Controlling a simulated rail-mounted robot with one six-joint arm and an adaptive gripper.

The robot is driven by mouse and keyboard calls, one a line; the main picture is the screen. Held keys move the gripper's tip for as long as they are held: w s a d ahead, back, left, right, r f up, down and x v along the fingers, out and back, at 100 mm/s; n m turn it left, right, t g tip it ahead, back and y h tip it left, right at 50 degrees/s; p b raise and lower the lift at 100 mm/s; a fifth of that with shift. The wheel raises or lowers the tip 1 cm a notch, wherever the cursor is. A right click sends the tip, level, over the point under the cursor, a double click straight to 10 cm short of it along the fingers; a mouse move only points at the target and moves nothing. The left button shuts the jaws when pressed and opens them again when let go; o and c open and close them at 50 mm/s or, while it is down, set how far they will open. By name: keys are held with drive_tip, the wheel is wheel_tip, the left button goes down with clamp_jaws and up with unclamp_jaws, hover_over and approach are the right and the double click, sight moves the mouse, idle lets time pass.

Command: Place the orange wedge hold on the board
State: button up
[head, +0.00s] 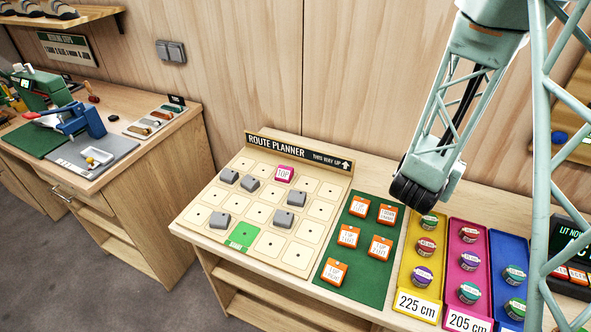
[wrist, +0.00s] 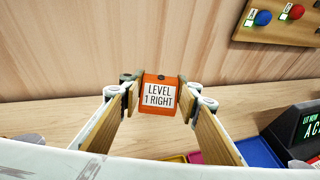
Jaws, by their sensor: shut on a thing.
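My gripper (wrist: 160,92) is shut on an orange block (wrist: 158,95) labelled "LEVEL 1 RIGHT". Its fingers press both sides, and it appears held clear above the worktop. In the head view my fingers and the held block are not visible at the end of the arm. The route planner board (head: 208,193) lies on the table, left of my arm. It carries several grey blocks, a pink block (head: 284,174) and a green square (head: 243,235). Many of its dotted cells are empty. More orange labelled blocks (head: 380,247) lie on a green mat (head: 361,269) right of the board.
Yellow (head: 405,277), pink (head: 464,279) and blue (head: 508,250) trays hold round labelled pieces on the right. A dark display (wrist: 299,131) stands beyond them. A raised title strip (head: 300,154) edges the board's back. A wooden wall stands behind; another bench (head: 160,165) is at left.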

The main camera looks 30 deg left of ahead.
drive_tip(key=s+a+f+n+y, duration=0.1)
drive_tip(key=s+a+f, duration=0.2)
drive_tip(key=s+a, duration=0.4)
drive_tip(key=s+a+f+n+y, duration=0.1)
drive_tip(key=s+a, duration=0.6)
drive_tip(key=a, duration=1.2)
drive_tip(key=s+a+f+n+y, duration=0.1)
drive_tip(key=s+a+f, duration=0.3)
drive_tip(key=a, duration=1)
drive_tip(key=shift+s+f+y, duration=0.2)
drive_tip(key=shift+s, duration=0.6)
drive_tip(key=shift+s+f+y, duration=0.15)
drive_tip(key=shift+s+y, duration=0.05)
drive_tip(key=shift+s, duration=0.55)
drive_tip(key=shift+s+a+f, duration=0.15)
drive_tip(key=shift+s+a, duration=0.4)
drive_tip(key=shift+s, duration=0.05)
drive_tip(key=w+a, duration=0.2)
drive_tip(key=a, duration=0.2)
drive_tip(key=w+a+f, duration=0.1)
drive_tip(key=w+a, duration=0.1)
drive_tip(key=a, duration=0.3)
drive_tip(key=w+a+b, duration=0.1)
drive_tip(key=w+a, duration=0.2)
drive_tip(key=a, duration=0.2)
drive_tip(key=shift+w+a+f, duration=0.1)
drive_tip(key=shift+a+f, duration=0.05)
drive_tip(key=shift+f, duration=0.1)
drive_tip(key=shift+f, duration=0.15)
